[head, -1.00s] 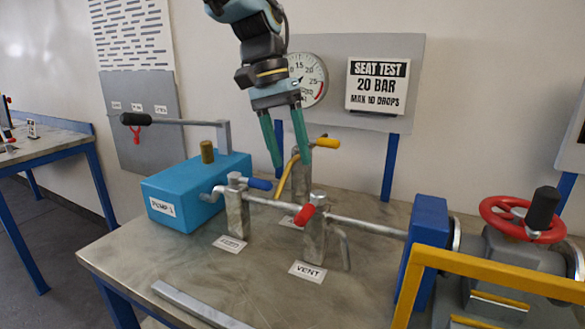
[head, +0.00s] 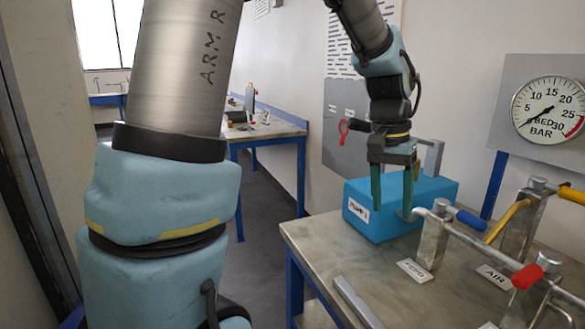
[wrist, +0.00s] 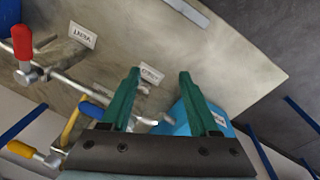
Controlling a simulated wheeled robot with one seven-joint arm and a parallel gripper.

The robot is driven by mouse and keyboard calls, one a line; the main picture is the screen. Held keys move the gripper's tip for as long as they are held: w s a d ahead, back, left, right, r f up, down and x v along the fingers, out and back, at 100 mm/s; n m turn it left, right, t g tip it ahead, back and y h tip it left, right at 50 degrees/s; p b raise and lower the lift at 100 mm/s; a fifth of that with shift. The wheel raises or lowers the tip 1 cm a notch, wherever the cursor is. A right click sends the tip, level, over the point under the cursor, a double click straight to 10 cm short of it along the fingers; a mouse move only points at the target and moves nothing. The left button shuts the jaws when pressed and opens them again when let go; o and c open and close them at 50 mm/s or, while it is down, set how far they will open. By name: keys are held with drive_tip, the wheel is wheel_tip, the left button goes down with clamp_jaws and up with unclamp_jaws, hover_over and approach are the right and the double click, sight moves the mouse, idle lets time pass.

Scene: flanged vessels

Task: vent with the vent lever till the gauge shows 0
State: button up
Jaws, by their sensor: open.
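The vent lever (head: 527,276) has a red handle on a metal valve post at the lower right of the head view. In the wrist view the red handle (wrist: 21,42) is at the far left, pointing across the pipe. The gauge (head: 548,108) hangs on a grey panel at the right; its needle points lower left, at or near the 0 end, though the exact reading is too small to tell. My gripper (head: 392,203) is open and empty, fingers down in front of the blue pump, well left of the vent lever. Its open fingers (wrist: 160,78) also show in the wrist view.
The blue pump box (head: 382,225) stands behind my gripper. A loose metal bar (head: 357,302) lies near the table's front edge.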

drive_tip(key=a+f+n+t, duration=0.1)
drive_tip(key=a+f+n, duration=0.2)
drive_tip(key=a, duration=1)
drive_tip(key=a+f+n+t+y, duration=0.1)
drive_tip(key=a+f+n, duration=0.3)
drive_tip(key=a, duration=1)
drive_tip(key=shift+s+f, duration=0.2)
drive_tip(key=shift+f, duration=0.55)
